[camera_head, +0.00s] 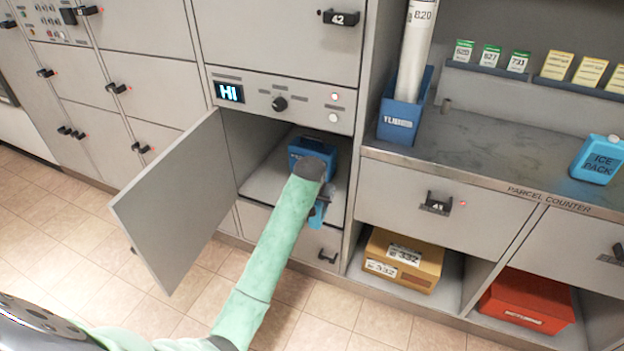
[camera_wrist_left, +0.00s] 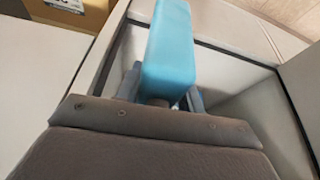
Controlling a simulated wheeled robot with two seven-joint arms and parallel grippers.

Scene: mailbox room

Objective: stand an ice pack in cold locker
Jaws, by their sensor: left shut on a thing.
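The cold locker (camera_head: 262,178) is open below a panel whose display reads HI, with its door (camera_head: 175,205) swung out to the left. My left gripper (camera_head: 325,197) is at the front of the locker opening, shut on a light blue ice pack (camera_head: 316,216). My wrist and arm partly hide the pack in the head view. In the left wrist view the ice pack (camera_wrist_left: 170,55) sticks out from between the two fingers (camera_wrist_left: 160,95). A dark blue container (camera_head: 310,148) stands inside the locker behind my wrist. My right gripper is out of view.
A blue tube holder (camera_head: 402,115) stands on the counter's left end. A brown parcel (camera_head: 405,260) and a red box (camera_head: 527,300) sit in the shelves below.

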